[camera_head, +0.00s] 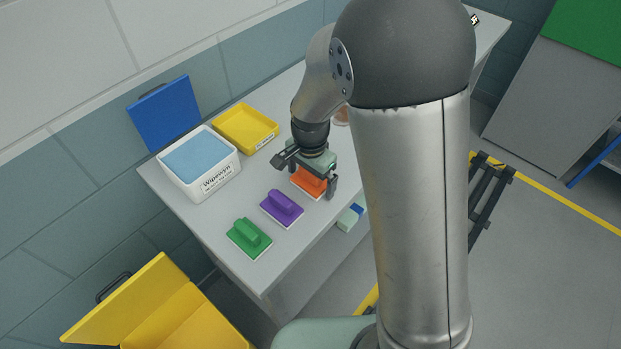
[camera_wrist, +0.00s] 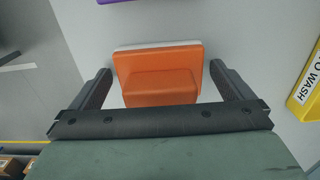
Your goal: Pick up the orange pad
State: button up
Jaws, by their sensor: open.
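The orange pad (camera_head: 308,183) lies on the grey table, partly hidden under my gripper in the head view. It has a raised block handle and a pale underside edge. In the wrist view the orange pad (camera_wrist: 157,72) lies ahead of the open jaws, with its handle between the two fingers. My gripper (camera_head: 306,180) points down over the pad, fingers apart. In the wrist view my gripper (camera_wrist: 160,85) is open and empty, one finger on each side of the handle with gaps. I cannot tell the exact height of the fingertips above the table.
A purple pad (camera_head: 282,207) and a green pad (camera_head: 249,238) lie in a row beside it on the table (camera_head: 215,222). A white tub (camera_head: 199,190) and a yellow tray (camera_head: 246,128) stand behind. A yellow bin (camera_head: 160,310) is below left.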

jog(key=c, duration=0.9)
jog(key=shift+r, duration=0.55)
jog(key=s+r, duration=0.1)
jog(key=r, duration=0.1)
jog(key=s+r, duration=0.1)
jog(key=r, duration=0.1)
jog(key=s+d+r+b, duration=0.1)
jog(key=s+r, duration=0.1)
jog(key=r, duration=0.1)
jog(key=shift+d, duration=0.1)
jog(key=s+d+r, duration=0.1)
jog(key=s, duration=0.2)
jog(key=s+d+r+b, duration=0.1)
jog(key=s+r, duration=0.1)
jog(key=s, duration=0.1)
jog(key=s+r, duration=0.2)
jog(key=s, duration=0.1)
jog(key=shift+s+d+b, duration=0.25)
jog(key=shift+d+b, duration=0.15)
jog(key=shift+o, duration=0.4)
jog(key=shift+w, duration=0.15)
